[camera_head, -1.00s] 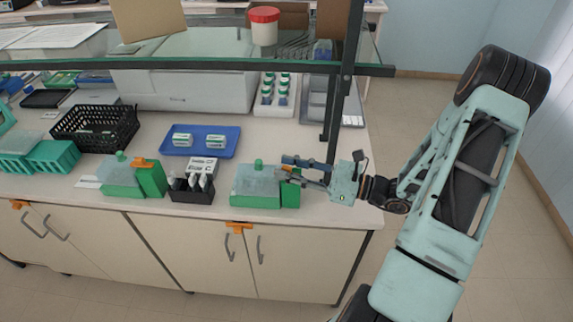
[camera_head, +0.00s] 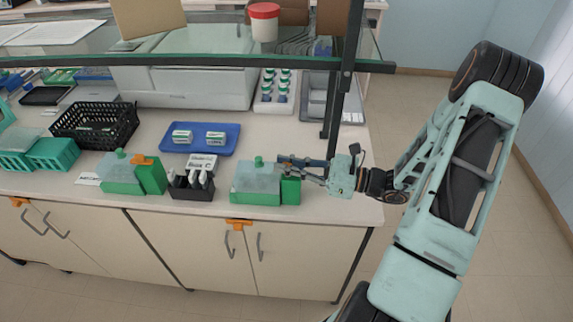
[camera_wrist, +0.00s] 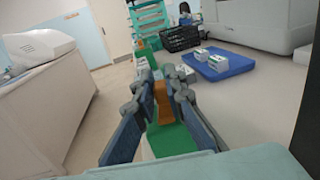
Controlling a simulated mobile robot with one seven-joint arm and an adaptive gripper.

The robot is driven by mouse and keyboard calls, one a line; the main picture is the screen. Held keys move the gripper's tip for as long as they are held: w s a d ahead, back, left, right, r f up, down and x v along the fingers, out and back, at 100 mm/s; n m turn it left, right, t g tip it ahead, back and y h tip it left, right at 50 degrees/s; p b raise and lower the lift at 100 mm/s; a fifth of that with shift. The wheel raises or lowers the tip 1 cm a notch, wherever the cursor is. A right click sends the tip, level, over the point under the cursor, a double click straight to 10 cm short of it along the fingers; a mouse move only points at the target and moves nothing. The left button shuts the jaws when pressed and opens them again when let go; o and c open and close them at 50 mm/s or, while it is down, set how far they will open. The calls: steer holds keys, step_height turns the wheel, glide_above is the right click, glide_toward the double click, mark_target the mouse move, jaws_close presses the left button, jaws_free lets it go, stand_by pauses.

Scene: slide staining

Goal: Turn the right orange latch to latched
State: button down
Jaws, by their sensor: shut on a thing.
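The right green staining box (camera_head: 255,198) stands near the front edge of the bench, with a pale translucent top and a green knob. Its orange latch (camera_wrist: 163,103) shows upright between my fingers in the wrist view, above a green block (camera_wrist: 172,139). The latch is hidden behind the fingers in the head view. My gripper (camera_head: 283,165) reaches in from the right at the box's right end. In the wrist view my gripper (camera_wrist: 162,78) is shut on the orange latch, with one finger on each side.
A left green box (camera_head: 122,187) with its own orange latch (camera_head: 141,160) stands further left. A black holder (camera_head: 190,193) with white-topped items is between the boxes. A blue tray (camera_head: 228,150) lies behind. A dark shelf post (camera_head: 345,90) rises close to my gripper.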

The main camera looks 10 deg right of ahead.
steer(key=shift+n+g+y+b, duration=0.6)
steer(key=shift+n+g, duration=0.6)
steer(key=shift+g, duration=0.6)
steer(key=c, duration=2)
jaws_free()
steer(key=shift+o, duration=0.2)
steer(key=v, duration=1.2)
steer(key=shift+f, duration=0.15)
